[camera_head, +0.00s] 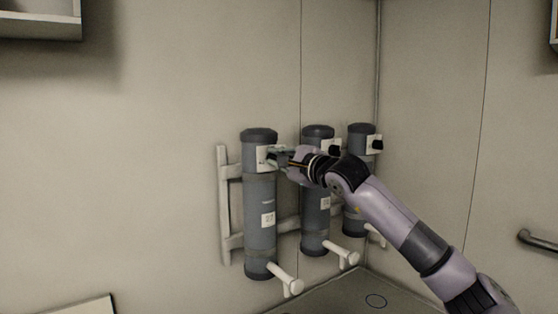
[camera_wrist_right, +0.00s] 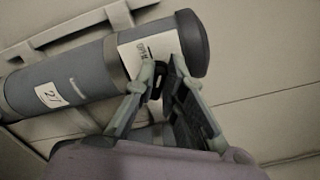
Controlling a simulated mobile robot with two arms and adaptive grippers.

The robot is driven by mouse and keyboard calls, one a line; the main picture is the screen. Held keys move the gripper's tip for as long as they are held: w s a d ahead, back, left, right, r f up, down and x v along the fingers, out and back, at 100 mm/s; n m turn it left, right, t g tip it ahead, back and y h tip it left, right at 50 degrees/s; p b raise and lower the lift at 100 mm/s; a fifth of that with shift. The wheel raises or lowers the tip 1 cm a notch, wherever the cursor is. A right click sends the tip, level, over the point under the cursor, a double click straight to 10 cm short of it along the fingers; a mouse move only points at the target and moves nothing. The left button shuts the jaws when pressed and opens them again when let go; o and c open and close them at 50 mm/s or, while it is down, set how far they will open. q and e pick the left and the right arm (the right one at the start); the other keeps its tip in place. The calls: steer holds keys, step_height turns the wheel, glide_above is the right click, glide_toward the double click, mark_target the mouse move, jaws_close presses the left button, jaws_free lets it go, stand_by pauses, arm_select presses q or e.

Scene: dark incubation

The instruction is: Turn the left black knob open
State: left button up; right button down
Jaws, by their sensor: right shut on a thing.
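The left grey cylinder (camera_head: 260,205) stands upright on the wall, with a white plate (camera_head: 262,154) near its top. The left black knob sits at this plate and is mostly hidden by my right gripper (camera_head: 277,158) in the head view. In the right wrist view, the same cylinder (camera_wrist_right: 75,82) lies slanted across the picture, and part of the black knob (camera_wrist_right: 157,86) shows between the fingers of my right gripper (camera_wrist_right: 164,76). My right gripper is shut on the knob. My left gripper is not in view.
Two more grey cylinders, the middle one (camera_head: 316,190) and the right one (camera_head: 357,220), stand beside it with black knobs (camera_head: 334,149) (camera_head: 377,145). White pipes (camera_head: 286,280) (camera_head: 345,254) stick out below. A handrail (camera_head: 538,242) is at the far right.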

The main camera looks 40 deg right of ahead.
steer(key=n, duration=0.3)
steer(key=f+n, duration=0.1)
steer(key=n, duration=0.1)
steer(key=shift+a+n, duration=0.1)
steer(key=shift+n, duration=0.3)
stand_by(0.4)
steer(key=c, duration=1.7)
jaws_free()
steer(key=shift+o, duration=0.2)
steer(key=shift+s, duration=0.1)
steer(key=s+a, duration=0.1)
steer(key=s, duration=1)
steer(key=shift+s+a, duration=0.2)
steer(key=shift+s, duration=0.2)
